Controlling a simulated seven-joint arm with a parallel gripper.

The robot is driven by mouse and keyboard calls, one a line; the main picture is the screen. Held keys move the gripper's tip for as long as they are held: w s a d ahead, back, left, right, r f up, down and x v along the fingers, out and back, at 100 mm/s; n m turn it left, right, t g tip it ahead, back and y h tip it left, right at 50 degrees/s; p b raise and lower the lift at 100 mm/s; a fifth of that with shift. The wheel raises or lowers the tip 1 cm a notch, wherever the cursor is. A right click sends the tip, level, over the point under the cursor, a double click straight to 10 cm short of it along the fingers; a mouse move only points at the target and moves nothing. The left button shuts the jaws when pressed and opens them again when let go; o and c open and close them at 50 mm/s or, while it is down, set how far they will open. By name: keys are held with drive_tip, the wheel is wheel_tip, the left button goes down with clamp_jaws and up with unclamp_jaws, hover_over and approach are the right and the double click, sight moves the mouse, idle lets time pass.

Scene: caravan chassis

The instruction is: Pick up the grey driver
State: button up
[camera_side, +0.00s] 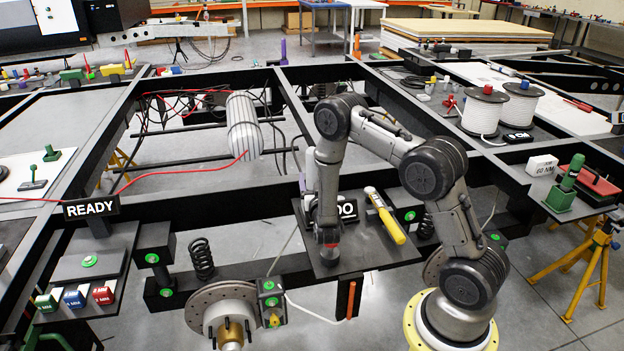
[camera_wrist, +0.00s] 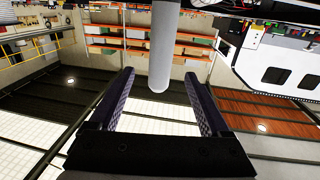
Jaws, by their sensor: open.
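In the wrist view my gripper (camera_wrist: 157,78) is open, with its two dark fingers spread apart. A plain grey cylinder (camera_wrist: 162,45) comes down from the top edge, and its rounded end shows between the fingertips. A gap shows on each side of it. I cannot tell its depth or whether it is the grey driver. In the side view my arm bends down over the dark middle plate, and my fingers there are too small to make out. A driver with a yellow handle (camera_side: 391,226) lies on that plate. No grey driver is clearly seen there.
The black chassis frame (camera_side: 200,213) surrounds the plate. A coil spring (camera_side: 201,258) and a brake disc (camera_side: 222,305) are at the front left. White cable spools (camera_side: 484,110) stand at the right.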

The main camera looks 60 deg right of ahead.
sight(313, 168)
drive_tip(key=x, duration=0.5)
drive_tip(key=shift+w+d, duration=0.25)
drive_tip(key=shift+d, duration=0.05)
drive_tip(key=shift+f+x, duration=0.1)
drive_tip(key=shift+x, duration=1.2)
drive_tip(key=shift+f+x, duration=0.15)
drive_tip(key=shift+x, duration=1.2)
clamp_jaws()
drive_tip(key=shift+r, duration=0.15)
